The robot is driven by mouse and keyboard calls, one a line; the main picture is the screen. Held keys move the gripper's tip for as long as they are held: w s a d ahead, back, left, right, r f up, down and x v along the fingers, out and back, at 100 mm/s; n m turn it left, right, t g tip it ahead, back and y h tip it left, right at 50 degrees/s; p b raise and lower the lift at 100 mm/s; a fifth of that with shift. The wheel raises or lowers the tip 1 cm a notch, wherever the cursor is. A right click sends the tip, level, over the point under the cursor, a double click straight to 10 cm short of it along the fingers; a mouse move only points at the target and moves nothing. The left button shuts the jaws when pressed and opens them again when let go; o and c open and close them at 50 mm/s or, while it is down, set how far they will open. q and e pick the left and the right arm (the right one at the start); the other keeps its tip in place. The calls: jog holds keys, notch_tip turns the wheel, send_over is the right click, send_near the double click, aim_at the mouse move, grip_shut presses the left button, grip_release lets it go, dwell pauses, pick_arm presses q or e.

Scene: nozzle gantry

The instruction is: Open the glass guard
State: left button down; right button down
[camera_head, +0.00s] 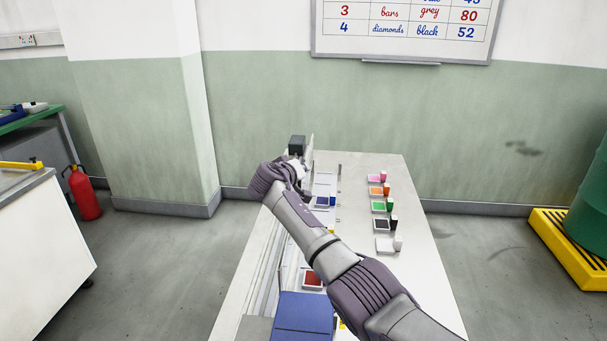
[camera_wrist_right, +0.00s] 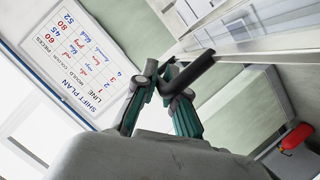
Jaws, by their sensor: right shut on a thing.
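The glass guard (camera_wrist_right: 265,22) shows in the right wrist view as a clear panel with a pale frame edge at upper right. A dark bar handle (camera_wrist_right: 196,72) juts from near its edge. My right gripper (camera_wrist_right: 160,82), with teal fingers, is shut on the handle. In the head view my right arm reaches from the lower right to the far end of the table, and its hand (camera_head: 298,170) is beside a thin upright pale panel. The arm hides much of the guard there, so how far it stands open is unclear. My left gripper is not in view.
The white table (camera_head: 420,255) carries several coloured pads with small blocks on its right side. A dark box (camera_head: 297,144) stands at its far end, and a blue panel (camera_head: 303,315) lies near the front. A red extinguisher (camera_head: 84,194) stands left; a yellow pallet (camera_head: 570,252) lies right.

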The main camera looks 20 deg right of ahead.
dwell(0.3)
jog(key=c, duration=1.2)
grip_release()
jog(key=shift+c, duration=0.2)
jog(key=v, duration=1.2)
